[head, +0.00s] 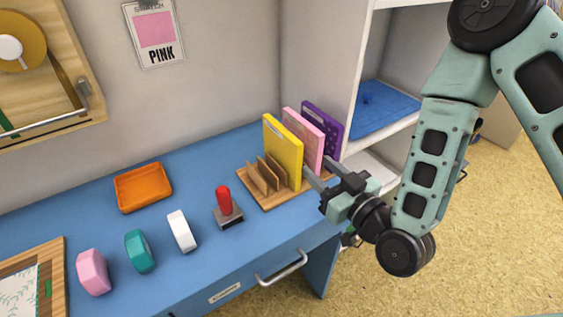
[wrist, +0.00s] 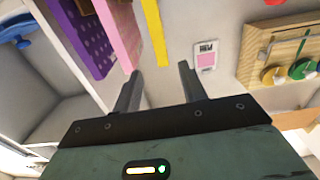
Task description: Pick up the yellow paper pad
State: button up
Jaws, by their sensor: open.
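The yellow paper pad (head: 283,152) stands upright in a wooden rack (head: 262,178) on the blue desk, in front of a pink pad (head: 304,140) and a purple dotted pad (head: 322,127). My gripper (head: 318,169) is open at the right edge of the pads, its fingers pointing toward them. In the wrist view the yellow pad (wrist: 153,38) appears edge-on in the gap between my two fingertips (wrist: 160,72). The pink pad (wrist: 119,30) lines up near the left fingertip. I cannot tell whether either finger touches a pad.
A red-handled stamp (head: 225,205), a white stamp block (head: 181,231) and an orange tray (head: 143,187) are left of the rack. A shelf unit (head: 345,85) with a blue item (head: 384,108) stands behind and right. A drawer handle (head: 282,268) sticks out in front.

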aim_at(287, 133)
jog(key=b+x, duration=0.2)
jog(key=x, duration=0.1)
jog(key=shift+d+f, duration=0.1)
jog(key=shift+f, duration=0.2)
jog(key=b, duration=0.2)
jog(key=w+b, duration=0.1)
jog(key=b, duration=0.1)
jog(key=shift+w+a+b, duration=0.1)
jog(key=shift+a+b, duration=0.2)
jog(key=shift+w+a+b, duration=0.1)
jog(key=shift+w+b, duration=0.05)
jog(key=shift+b, duration=0.9)
jog(key=b, duration=0.3)
jog(key=shift+a, duration=0.15)
jog(key=shift+w+a+r, duration=0.2)
jog(key=shift+w+r, duration=0.1)
jog(key=shift+r+p+x, duration=0.15)
jog(key=shift+x, duration=1.05)
jog(key=shift+r+p+x, duration=0.15)
jog(key=shift+r+x, duration=0.05)
jog(key=shift+x, duration=0.95)
jog(key=shift+r+p+x, duration=0.15)
jog(key=shift+x, duration=1.05)
jog(key=shift+s+a, duration=0.1)
jog(key=shift+a, duration=0.05)
grip_shut()
